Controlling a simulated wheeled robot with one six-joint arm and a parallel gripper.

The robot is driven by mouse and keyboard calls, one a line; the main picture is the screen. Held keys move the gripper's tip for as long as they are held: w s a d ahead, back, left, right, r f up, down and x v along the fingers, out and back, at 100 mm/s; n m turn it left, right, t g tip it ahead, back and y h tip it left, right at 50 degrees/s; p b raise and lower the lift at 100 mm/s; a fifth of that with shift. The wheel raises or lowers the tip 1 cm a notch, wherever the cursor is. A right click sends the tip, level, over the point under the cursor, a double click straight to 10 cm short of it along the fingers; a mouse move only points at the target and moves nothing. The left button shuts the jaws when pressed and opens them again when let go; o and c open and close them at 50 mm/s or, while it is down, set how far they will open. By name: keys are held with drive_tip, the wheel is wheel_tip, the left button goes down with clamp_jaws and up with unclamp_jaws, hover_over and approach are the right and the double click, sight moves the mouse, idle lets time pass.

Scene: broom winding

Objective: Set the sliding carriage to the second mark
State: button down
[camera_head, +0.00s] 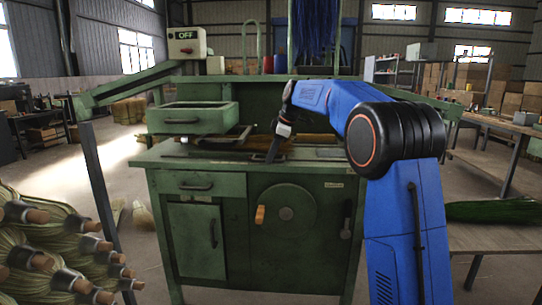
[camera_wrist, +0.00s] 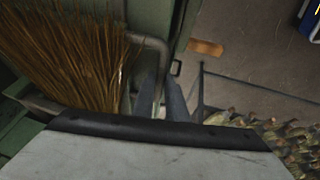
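The green winding machine (camera_head: 240,170) stands in front of me. I cannot tell for sure which part on its worktop is the sliding carriage, and no marks can be read. My gripper (camera_head: 272,154) points down at the worktop's front edge, beside brown bristles (camera_head: 303,141). In the wrist view, the bristles (camera_wrist: 75,55) lie to the left. A bent grey metal handle (camera_wrist: 152,42) runs down between the fingers of my gripper (camera_wrist: 160,100). Whether the fingers touch the handle is unclear. The wrist housing hides what lies below.
A crank disc with an orange grip (camera_head: 261,214) is on the machine's front. An OFF switch box (camera_head: 187,43) sits at upper left. Bundles of bristles (camera_head: 50,250) fill the lower left. A table with green bristles (camera_head: 495,211) stands at right.

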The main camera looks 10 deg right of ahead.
sight(261, 160)
drive_tip(key=shift+w+a, duration=0.2)
drive_tip(key=shift+a, duration=0.45)
drive_tip(key=shift+w+a, duration=0.25)
drive_tip(key=shift+a, duration=0.4)
drive_tip(key=shift+w+a, duration=0.2)
drive_tip(key=shift+a, duration=0.45)
drive_tip(key=c, duration=1.8)
unclamp_jaws()
drive_tip(key=shift+o, duration=0.2)
drive_tip(key=v, duration=1.7)
drive_tip(key=shift+r, duration=0.2)
drive_tip(key=shift+s+d, duration=0.1)
